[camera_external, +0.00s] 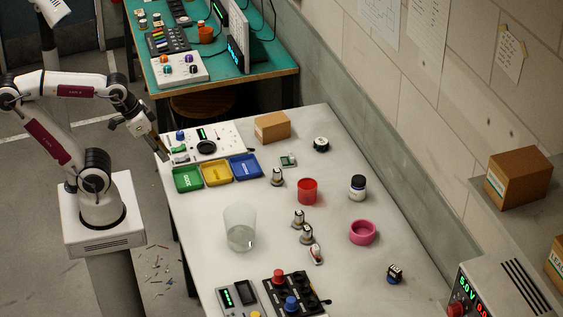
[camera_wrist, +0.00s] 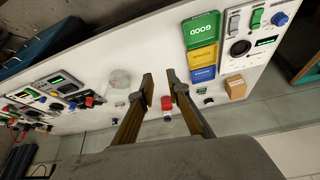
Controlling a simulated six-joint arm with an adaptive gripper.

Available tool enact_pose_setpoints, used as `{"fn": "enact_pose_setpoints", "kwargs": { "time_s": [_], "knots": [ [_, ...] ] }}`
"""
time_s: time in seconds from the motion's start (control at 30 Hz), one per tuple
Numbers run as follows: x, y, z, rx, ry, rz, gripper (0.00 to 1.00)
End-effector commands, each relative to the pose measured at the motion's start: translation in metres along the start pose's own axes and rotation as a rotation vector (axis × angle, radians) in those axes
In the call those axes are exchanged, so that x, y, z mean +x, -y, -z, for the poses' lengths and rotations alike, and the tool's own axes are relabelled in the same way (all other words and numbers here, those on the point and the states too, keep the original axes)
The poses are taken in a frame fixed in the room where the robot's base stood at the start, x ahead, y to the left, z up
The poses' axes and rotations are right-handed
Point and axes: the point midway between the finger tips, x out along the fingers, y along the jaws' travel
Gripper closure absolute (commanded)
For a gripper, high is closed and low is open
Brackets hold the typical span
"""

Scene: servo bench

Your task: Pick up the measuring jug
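The measuring jug (camera_external: 240,228) looks like a clear, frosted cup standing upright on the white bench, left of the bench's middle. In the wrist view the jug (camera_wrist: 119,79) lies to the left of my fingers. My gripper (camera_external: 160,150) is in the air at the far left edge of the bench, well apart from the jug. In the wrist view my gripper (camera_wrist: 159,80) has its two fingers spread, with nothing held between them. The red cup seen between the fingers stands far beyond them on the bench.
The red cup (camera_external: 307,191), a pink ring-shaped bowl (camera_external: 362,232), a lidded jar (camera_external: 357,188) and several small parts stand right of the jug. Green, yellow and blue trays (camera_external: 216,172) lie behind it. Control boxes (camera_external: 291,294) sit in front. Bare bench surrounds the jug.

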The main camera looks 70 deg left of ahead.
Motion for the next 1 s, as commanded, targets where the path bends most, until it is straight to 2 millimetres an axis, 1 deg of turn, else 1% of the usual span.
{"fn": "enact_pose_setpoints", "kwargs": {
  "time_s": [0.17,0.37,0.57,0.7,1.0],
  "knots": [
    [0.017,-0.030,-0.007,0.092,0.082,-0.058,0.84],
    [0.035,-0.074,-0.013,0.161,0.145,-0.151,0.84],
    [0.052,-0.126,-0.017,0.220,0.175,-0.255,0.84],
    [0.063,-0.165,-0.021,0.254,0.183,-0.326,0.84],
    [0.088,-0.245,-0.028,0.289,0.157,-0.450,0.84]
  ]
}}
